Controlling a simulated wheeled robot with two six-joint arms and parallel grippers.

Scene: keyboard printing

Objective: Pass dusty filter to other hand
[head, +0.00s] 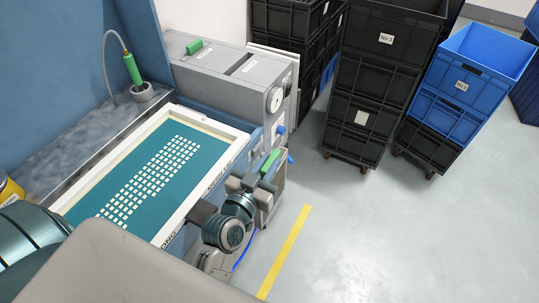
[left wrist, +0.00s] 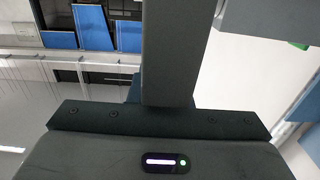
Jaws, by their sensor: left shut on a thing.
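My left gripper (head: 258,182) is beside the front right corner of the printing machine. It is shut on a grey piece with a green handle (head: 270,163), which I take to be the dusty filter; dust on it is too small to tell. My wrist and gripper hide part of this piece. In the left wrist view, the dark gripper (left wrist: 168,55) reaches upward from its palm, and the held part is not clear there. My right gripper is in neither view.
The machine carries a white-framed screen (head: 236,143) with rows of small white squares. A grey unit (head: 225,72) with a gauge stands behind it. Black crates (head: 372,82) and blue crates (head: 480,62) stand at the back. The floor (head: 400,235) on the right is clear.

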